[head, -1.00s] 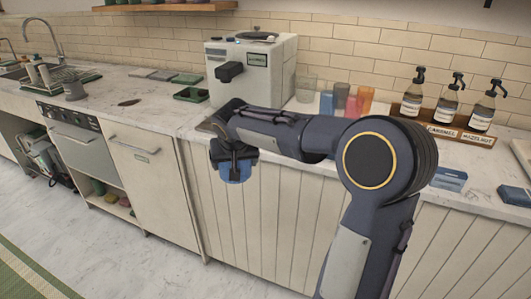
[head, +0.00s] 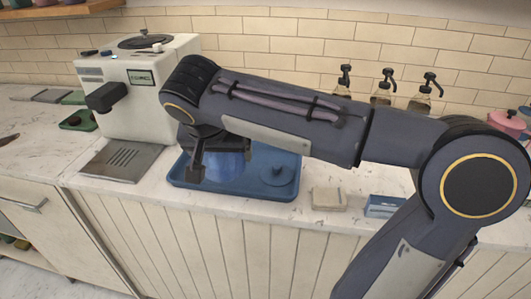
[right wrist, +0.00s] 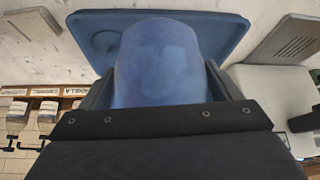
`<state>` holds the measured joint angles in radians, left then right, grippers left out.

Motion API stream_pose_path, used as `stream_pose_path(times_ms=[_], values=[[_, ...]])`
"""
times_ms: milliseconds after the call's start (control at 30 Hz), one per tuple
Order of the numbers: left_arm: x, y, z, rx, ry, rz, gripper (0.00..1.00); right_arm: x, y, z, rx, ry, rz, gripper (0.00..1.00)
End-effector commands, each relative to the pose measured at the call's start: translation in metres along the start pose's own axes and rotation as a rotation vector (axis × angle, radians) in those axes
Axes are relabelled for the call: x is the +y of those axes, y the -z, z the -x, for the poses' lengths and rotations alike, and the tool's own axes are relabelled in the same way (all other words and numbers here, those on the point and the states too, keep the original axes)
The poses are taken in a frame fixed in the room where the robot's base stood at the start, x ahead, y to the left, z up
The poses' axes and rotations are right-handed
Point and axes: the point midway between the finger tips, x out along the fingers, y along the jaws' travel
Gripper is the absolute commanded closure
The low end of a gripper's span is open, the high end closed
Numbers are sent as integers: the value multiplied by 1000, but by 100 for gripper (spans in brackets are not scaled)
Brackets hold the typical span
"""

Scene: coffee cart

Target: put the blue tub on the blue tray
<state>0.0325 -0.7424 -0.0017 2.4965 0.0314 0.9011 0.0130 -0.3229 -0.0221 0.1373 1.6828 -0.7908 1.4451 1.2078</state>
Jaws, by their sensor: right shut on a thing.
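The blue tub (head: 228,163) is held in my right gripper (head: 222,168), which is shut on it. In the right wrist view the tub (right wrist: 160,65) fills the space between the fingers. The blue tray (head: 285,190) lies on the counter, below and behind the tub. In the right wrist view the tray (right wrist: 228,30) shows around the tub. Whether the tub touches the tray cannot be told. My left gripper is not in view.
A white coffee machine (head: 130,90) with a grey drip plate (head: 122,160) stands left of the tray. A beige block (head: 329,197) and a blue box (head: 385,206) lie to its right. Pump bottles (head: 383,88) stand behind my right arm.

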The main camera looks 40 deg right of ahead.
Motion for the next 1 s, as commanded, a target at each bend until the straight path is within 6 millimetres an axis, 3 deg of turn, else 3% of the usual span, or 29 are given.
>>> stream_pose_path(times_ms=[167,500,700,1000], values=[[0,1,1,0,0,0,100,1,5,-3,4,-5,-8,52],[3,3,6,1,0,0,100,0,56,-73,2,-9,-10,52],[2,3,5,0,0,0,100,0,64,-118,3,-7,-7,52],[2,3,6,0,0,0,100,-1,70,-147,5,-5,-7,52]])
